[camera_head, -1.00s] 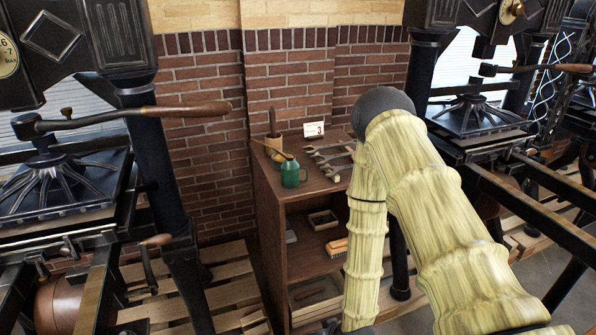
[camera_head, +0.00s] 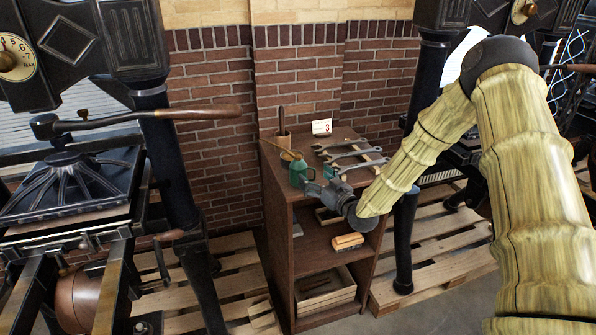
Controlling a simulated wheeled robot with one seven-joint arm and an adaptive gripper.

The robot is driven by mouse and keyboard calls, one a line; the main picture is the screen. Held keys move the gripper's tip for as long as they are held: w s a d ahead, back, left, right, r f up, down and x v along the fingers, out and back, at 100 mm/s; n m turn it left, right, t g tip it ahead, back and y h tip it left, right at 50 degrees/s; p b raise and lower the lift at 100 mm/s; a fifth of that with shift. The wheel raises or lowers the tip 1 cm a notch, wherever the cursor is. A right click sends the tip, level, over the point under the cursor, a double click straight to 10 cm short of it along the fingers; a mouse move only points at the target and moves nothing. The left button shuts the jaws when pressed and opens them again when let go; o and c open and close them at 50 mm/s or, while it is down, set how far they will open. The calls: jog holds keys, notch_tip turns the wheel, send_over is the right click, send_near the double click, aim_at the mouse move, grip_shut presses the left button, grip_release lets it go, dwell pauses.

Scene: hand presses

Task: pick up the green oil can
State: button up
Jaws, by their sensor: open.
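The green oil can (camera_head: 299,170) stands upright near the front left corner of the top of the wooden shelf unit (camera_head: 319,208). Its brass spout points up and to the left. My gripper (camera_head: 314,186) is open at the can's lower right, at about the height of the shelf top, with my arm reaching in from the right. Its fingers overlap the can's lower part in this view. I cannot tell whether they touch it or are around it.
Several wrenches (camera_head: 352,153) lie behind and to the right of the can. A hand press (camera_head: 75,190) with a long lever flanks the shelf unit on the left.

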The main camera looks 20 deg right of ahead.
aim_at(303, 170)
jog(key=shift+w+a, duration=0.2)
jog(key=shift+w, duration=0.5)
jog(key=shift+w+a+r+p, duration=0.2)
jog(key=shift+w+a+p, duration=0.15)
jog(key=shift+w+p, duration=0.35)
jog(key=shift+w+a+p, duration=0.35)
jog(key=shift+w+p, duration=0.2)
jog(key=shift+w, duration=0.05)
jog(key=shift+w+a+p, duration=0.35)
jog(key=shift+w+p, duration=0.2)
jog(key=shift+w+a+f, duration=0.1)
jog(key=shift+w+f, duration=0.1)
jog(key=shift+w, duration=0.35)
jog(key=c, duration=1.4)
